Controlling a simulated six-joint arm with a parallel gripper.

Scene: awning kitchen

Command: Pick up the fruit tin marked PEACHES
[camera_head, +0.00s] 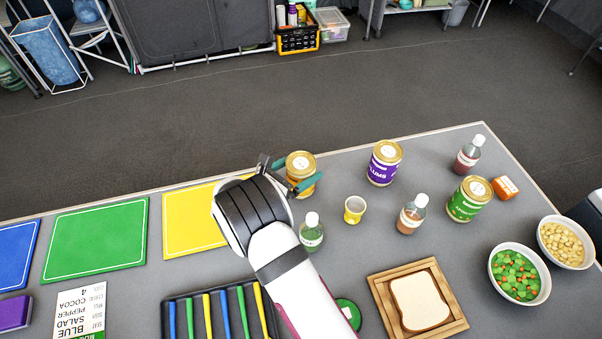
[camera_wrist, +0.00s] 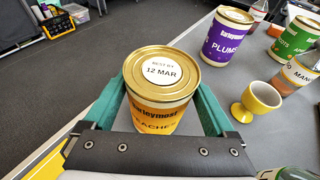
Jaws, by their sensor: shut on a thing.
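The peaches tin (camera_wrist: 160,110) has a gold lid with a "BEST BY 12 MAR" sticker and an orange label reading "Barleymost" and part of "PEACHES". In the head view the tin (camera_head: 301,171) is at the far side of the grey table, partly hidden by a finger. My gripper (camera_head: 291,178) has its green fingers on either side of the tin and is shut on it. The wrist view also shows my gripper (camera_wrist: 160,105) around the tin. The tin is upright; whether it touches the table is hard to tell.
Right of the tin stand a yellow cup (camera_head: 354,210), a purple plums tin (camera_head: 384,165), a green-labelled tin (camera_head: 468,200) and bottles (camera_head: 411,215). A yellow mat (camera_head: 190,225) lies left. The table's far edge is close behind.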

